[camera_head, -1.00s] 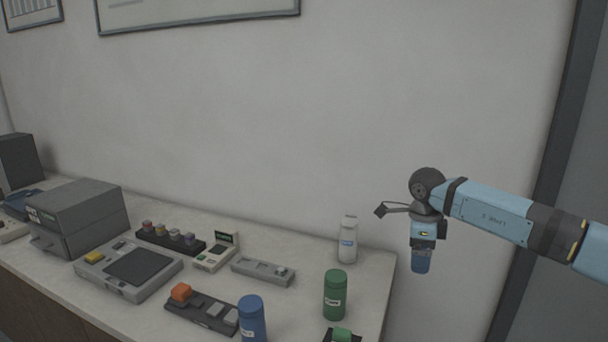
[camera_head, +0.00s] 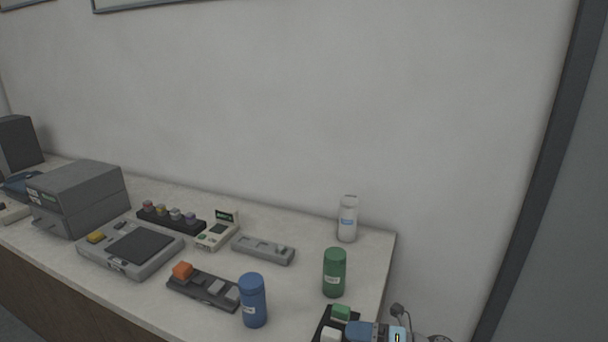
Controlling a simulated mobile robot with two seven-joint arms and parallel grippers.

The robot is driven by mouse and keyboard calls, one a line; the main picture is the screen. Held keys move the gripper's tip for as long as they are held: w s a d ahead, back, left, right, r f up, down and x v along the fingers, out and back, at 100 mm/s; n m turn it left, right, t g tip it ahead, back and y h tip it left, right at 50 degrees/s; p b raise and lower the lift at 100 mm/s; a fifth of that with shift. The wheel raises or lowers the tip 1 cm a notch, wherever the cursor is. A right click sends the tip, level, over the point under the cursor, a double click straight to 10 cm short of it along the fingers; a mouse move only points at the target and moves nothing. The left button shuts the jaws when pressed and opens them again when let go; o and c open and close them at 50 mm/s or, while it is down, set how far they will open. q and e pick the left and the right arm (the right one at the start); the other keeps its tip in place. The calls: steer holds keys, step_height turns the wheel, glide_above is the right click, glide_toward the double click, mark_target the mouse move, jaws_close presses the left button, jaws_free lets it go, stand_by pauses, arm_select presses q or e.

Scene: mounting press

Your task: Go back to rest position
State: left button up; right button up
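One arm of mine, the right one, shows only in part at the bottom right edge of the head view. Its gripper (camera_head: 364,331) is low beside the front right corner of the bench, next to a black tray (camera_head: 322,324) that bears a green block (camera_head: 341,312) and a white block (camera_head: 331,335). I cannot make out whether its fingers are open or shut, or whether it touches the tray. My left gripper is not in view.
On the bench (camera_head: 310,255) stand a blue bottle (camera_head: 253,300), a green bottle (camera_head: 334,272) and a white bottle (camera_head: 348,219). A grey press-like box (camera_head: 80,198), a flat device (camera_head: 130,250) and small racks fill the left. The air above the bench is clear.

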steer(key=s+d+f+m+t+h, duration=0.3)
steer(key=s+d+f+m+h, duration=0.4)
steer(key=s+d+f+m, duration=0.5)
steer(key=s+d+f+m+t+h, duration=0.2)
steer(key=s+d+f+m+h, duration=0.45)
steer(key=s+d+m, duration=0.6)
steer(key=w+a+r+m+t, duration=0.1)
steer(key=w+a+m+t, duration=0.15)
steer(key=a+m, duration=1)
step_height(320, 180, up, 11)
steer(key=a+n+p, duration=0.2)
steer(key=n+p, duration=0.2)
steer(key=p, duration=0.8)
steer(key=shift+a+r+g, duration=0.15)
steer(key=shift+a+g, duration=0.2)
steer(key=shift+a, duration=0.05)
steer(key=shift+s, duration=0.1)
